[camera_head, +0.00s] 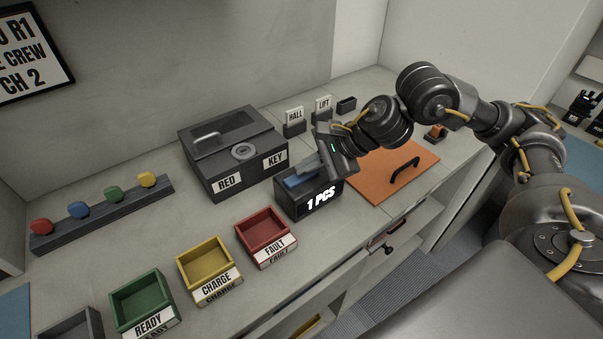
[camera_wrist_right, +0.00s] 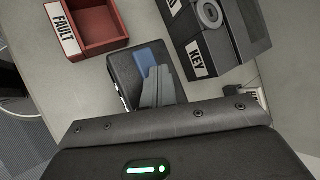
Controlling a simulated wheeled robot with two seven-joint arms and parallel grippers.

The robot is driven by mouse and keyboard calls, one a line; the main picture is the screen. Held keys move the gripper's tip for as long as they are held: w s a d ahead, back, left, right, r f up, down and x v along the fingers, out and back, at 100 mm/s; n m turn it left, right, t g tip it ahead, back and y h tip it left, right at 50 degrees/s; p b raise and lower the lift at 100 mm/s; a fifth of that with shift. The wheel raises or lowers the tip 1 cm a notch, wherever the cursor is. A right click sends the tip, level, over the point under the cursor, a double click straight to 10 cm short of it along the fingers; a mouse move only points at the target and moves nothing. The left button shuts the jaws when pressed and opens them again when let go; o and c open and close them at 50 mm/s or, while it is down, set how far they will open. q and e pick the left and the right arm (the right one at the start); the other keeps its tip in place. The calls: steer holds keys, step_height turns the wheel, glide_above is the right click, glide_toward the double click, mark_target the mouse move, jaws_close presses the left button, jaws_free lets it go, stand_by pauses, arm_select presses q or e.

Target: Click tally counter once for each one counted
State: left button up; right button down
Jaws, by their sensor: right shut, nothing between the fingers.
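The tally counter (camera_head: 298,205) is a black box on the counter with a white "1 PCS" display on its front. Its blue button (camera_head: 293,182) is on the top; the button also shows in the right wrist view (camera_wrist_right: 147,62). My right gripper (camera_head: 308,170) is over the tally counter, shut and empty, with its fingertips at or just above the blue button. Contact cannot be told for certain. In the right wrist view the closed grey fingers (camera_wrist_right: 158,88) cover part of the button and the box top. My left gripper is not in view.
Red "FAULT" (camera_head: 264,236), yellow "CHARGE" (camera_head: 207,264) and green "READY" (camera_head: 141,302) trays stand left of the tally counter. A dark "RED KEY" box (camera_head: 232,150) stands behind it. An orange panel with a handle (camera_head: 398,172) lies right. Colored knobs sit on a rack (camera_head: 105,217).

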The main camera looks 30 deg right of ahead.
mark_target(307, 176)
stand_by(0.4)
steer(key=shift+r+p, duration=0.5)
steer(key=shift+r, duration=0.4)
steer(key=shift+r+p, duration=1.65)
steer(key=shift+r, duration=0.9)
stand_by(0.4)
